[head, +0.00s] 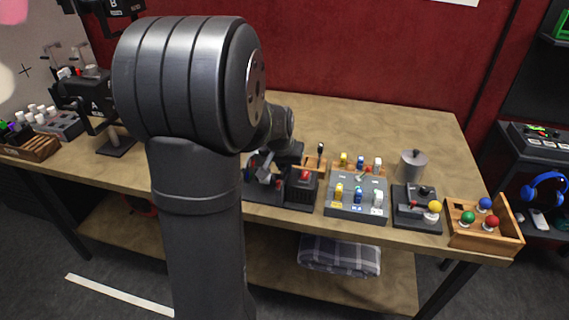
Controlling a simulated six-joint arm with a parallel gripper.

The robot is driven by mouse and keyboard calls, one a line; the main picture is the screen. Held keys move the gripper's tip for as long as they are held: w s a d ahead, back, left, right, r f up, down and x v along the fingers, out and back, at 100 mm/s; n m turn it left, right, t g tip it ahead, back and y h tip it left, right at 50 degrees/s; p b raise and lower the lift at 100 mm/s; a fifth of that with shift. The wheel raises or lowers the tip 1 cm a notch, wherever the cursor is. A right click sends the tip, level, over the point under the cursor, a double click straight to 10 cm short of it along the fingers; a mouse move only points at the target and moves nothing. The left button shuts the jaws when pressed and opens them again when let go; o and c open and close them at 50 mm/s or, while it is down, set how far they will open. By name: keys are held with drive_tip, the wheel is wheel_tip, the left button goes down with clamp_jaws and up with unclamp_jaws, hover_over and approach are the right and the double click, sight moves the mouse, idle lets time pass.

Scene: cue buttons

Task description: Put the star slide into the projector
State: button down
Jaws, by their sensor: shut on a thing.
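My gripper (266,172) shows only in part beyond my large grey arm, low over a black base on the bench. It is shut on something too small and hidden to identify. I cannot make out a star slide anywhere. No device is clearly a projector. A black unit with a red top (304,187) stands just right of my gripper. A dark machine marked with a letter (88,98) stands at the left of the bench.
The wooden bench (400,125) is clear at the back. Racks (32,146) stand far left.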

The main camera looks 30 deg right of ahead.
drive_tip(key=c, duration=1.3)
unclamp_jaws()
drive_tip(key=shift+s+d, duration=0.1)
drive_tip(key=shift+c, duration=0.4)
drive_tip(key=c, duration=0.3)
drive_tip(key=shift+o, duration=0.3)
drive_tip(key=shift+r, duration=3.55)
drive_tip(key=shift+f, duration=3.55)
drive_tip(key=shift+r, duration=0.15)
